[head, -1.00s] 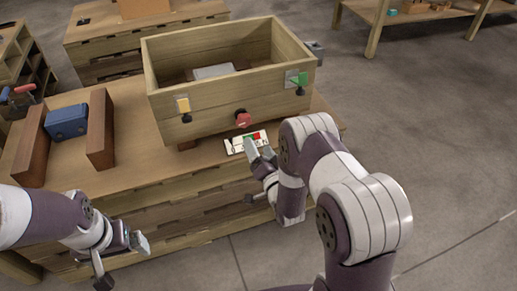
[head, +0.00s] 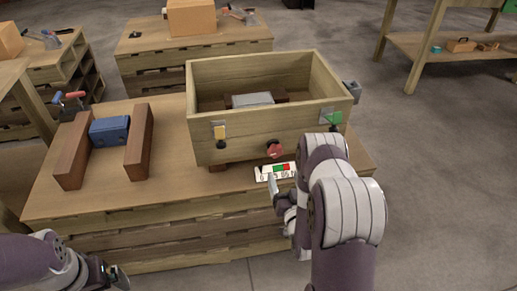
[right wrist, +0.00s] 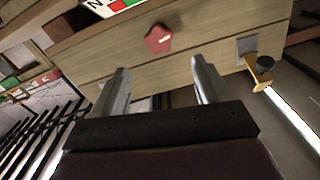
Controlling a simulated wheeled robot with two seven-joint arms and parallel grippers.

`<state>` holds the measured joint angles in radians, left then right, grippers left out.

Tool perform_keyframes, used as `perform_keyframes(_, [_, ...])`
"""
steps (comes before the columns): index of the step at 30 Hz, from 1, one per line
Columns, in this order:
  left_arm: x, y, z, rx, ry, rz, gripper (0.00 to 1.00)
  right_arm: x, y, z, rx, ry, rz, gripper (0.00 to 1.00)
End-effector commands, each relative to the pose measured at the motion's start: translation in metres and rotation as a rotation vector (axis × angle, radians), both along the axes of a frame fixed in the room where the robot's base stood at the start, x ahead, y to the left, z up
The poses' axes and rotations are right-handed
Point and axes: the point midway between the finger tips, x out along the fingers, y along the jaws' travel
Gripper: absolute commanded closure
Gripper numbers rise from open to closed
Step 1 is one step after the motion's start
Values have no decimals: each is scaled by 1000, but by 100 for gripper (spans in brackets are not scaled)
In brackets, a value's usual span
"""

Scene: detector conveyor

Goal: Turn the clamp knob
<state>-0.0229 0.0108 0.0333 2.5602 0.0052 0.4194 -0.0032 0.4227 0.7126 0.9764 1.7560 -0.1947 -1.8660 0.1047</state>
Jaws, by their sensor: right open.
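The red star-shaped clamp knob (head: 274,150) sits low on the front wall of a wooden box (head: 235,148). It also shows in the right wrist view (right wrist: 158,39), upper middle, beyond the fingertips. My right gripper (head: 274,190) is in front of the box, below the knob and apart from it. In the right wrist view its two fingers (right wrist: 157,75) are spread with nothing between them. My left gripper (head: 115,277) is at the bottom left, partly cut off by the frame, away from the knob.
A white strip with green and red marks (head: 277,171) lies below the knob. A blue block (head: 110,130) sits between two brown blocks on the bench (head: 130,205).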

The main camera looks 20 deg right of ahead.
Motion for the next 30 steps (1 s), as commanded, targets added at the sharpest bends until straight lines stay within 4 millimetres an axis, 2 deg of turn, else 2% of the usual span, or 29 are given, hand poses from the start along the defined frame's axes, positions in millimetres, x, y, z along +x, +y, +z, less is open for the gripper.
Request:
perform_keyframes(5, [0, 0, -4, 0, 0, 0, 0, 20, -4, 0, -27, -1, 1, 24])
perform_keyframes(12, [0, 0, -15, 0, 0, 0, 0, 80, -18, -1, -24, -2, 2, 24])
perform_keyframes(18, [0, 0, -20, 0, 0, 0, 0, 114, -27, -1, -23, 1, 1, 24])
perform_keyframes(22, [0, 0, -21, 0, 0, 0, 0, 123, -29, 0, -22, 2, 1, 24])
perform_keyframes(29, [0, 0, -21, 0, 0, 0, 0, 124, -29, 1, -21, 2, 1, 24])
perform_keyframes(30, [0, 0, -21, 0, 0, 0, 0, 124, -29, 1, -21, 2, 1, 34])
